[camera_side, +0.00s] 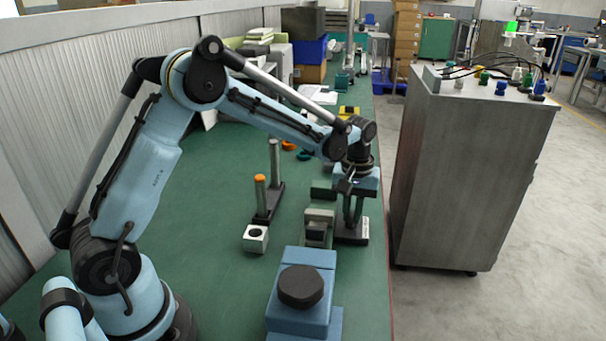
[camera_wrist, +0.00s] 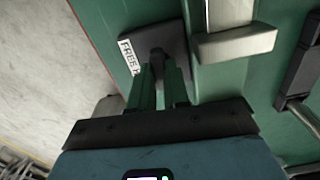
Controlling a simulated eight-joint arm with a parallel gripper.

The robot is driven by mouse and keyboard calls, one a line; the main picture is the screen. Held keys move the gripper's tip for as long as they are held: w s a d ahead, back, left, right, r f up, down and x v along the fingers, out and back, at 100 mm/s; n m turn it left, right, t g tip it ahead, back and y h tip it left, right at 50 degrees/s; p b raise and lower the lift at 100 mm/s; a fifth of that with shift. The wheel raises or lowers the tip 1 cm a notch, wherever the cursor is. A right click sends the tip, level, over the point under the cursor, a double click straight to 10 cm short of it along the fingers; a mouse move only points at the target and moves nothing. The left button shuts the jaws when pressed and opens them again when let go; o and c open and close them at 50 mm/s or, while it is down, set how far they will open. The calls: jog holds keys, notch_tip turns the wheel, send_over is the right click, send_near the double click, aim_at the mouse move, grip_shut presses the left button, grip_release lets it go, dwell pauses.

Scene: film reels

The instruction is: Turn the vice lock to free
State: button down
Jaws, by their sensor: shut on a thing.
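The vice lock (camera_side: 350,234) is a dark base with a white label, standing at the right edge of the green bench beside the vice (camera_side: 318,228). In the wrist view the lock (camera_wrist: 172,38) shows a label reading "FREE", with its end partly covered by a finger. My gripper (camera_side: 352,208) points down over the lock. In the wrist view its two dark green fingers (camera_wrist: 160,72) are shut on the lock's dark upright handle (camera_wrist: 157,60). The handle's exact turn is hard to tell. Part of the grey vice (camera_wrist: 236,44) shows to the right.
A blue block with a black round top (camera_side: 300,285) stands in front. A grey cabinet (camera_side: 465,170) stands beyond the bench edge. The bench's left middle is clear.

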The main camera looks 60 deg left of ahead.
aim_at(352, 215)
jog(key=shift+n, duration=0.5)
jog(key=c, duration=1.1)
grip_release()
jog(key=shift+r, duration=0.1)
notch_tip(352, 215, up, 12)
